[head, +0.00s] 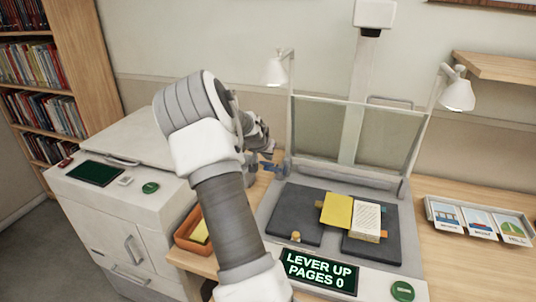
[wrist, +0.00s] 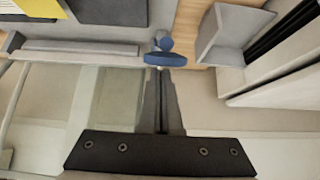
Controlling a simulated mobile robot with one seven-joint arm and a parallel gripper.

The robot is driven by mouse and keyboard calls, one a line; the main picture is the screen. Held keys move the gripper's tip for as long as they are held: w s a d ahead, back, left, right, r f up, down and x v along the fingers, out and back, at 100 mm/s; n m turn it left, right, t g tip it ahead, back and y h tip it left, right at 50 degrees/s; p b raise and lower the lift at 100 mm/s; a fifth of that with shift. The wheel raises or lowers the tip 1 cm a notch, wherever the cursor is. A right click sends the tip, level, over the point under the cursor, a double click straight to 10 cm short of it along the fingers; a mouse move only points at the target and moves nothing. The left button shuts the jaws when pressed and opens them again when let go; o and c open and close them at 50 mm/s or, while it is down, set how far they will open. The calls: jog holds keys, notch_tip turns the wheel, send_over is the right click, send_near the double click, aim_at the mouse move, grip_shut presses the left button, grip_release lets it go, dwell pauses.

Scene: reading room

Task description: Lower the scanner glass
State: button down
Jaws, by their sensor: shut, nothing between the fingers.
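The scanner glass (head: 352,130) stands raised and tilted back behind the scanner bed. Dark cradle pads (head: 297,215) lie on the bed with an open book on them, a yellow page (head: 337,210) and a printed page (head: 366,218). The display (head: 318,270) reads "LEVER UP PAGES 0". A lever with a blue handle (head: 269,167) is at the left side of the scanner; it also shows in the wrist view (wrist: 165,59). My gripper (wrist: 162,74) is shut and empty, its tips just short of the blue handle. Contact cannot be told.
A copier with a green panel (head: 95,173) stands at the left. An orange tray (head: 189,242) sits between copier and scanner. Two lamps (head: 276,70) flank the glass. A card tray (head: 481,219) lies at the right, with a green button (head: 402,291) at the front.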

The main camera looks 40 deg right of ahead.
jog(key=shift+f, duration=0.1)
jog(key=shift+s+a+f+h+b, duration=0.2)
jog(key=shift+a+f+b, duration=0.2)
jog(key=shift+b, duration=0.3)
jog(key=shift+s+a+f+h+b, duration=0.25)
jog(key=shift+f+b, duration=0.2)
jog(key=shift+b, duration=0.25)
jog(key=shift+s+a+f+t+h+b, duration=0.4)
jog(key=shift+a+f+b, duration=0.55)
jog(key=shift+f+b, duration=1.25)
jog(key=shift+s+a+f+t+h+b, duration=0.2)
jog(key=shift+s+a+f+h+b, duration=0.55)
jog(key=shift+f+b, duration=1.4)
jog(key=shift+s+a+f+t+h+b, duration=0.3)
jog(key=shift+a+f+b, duration=0.8)
jog(key=shift+f+b, duration=1.1)
jog(key=shift+w, duration=0.1)
jog(key=shift+r, duration=0.15)
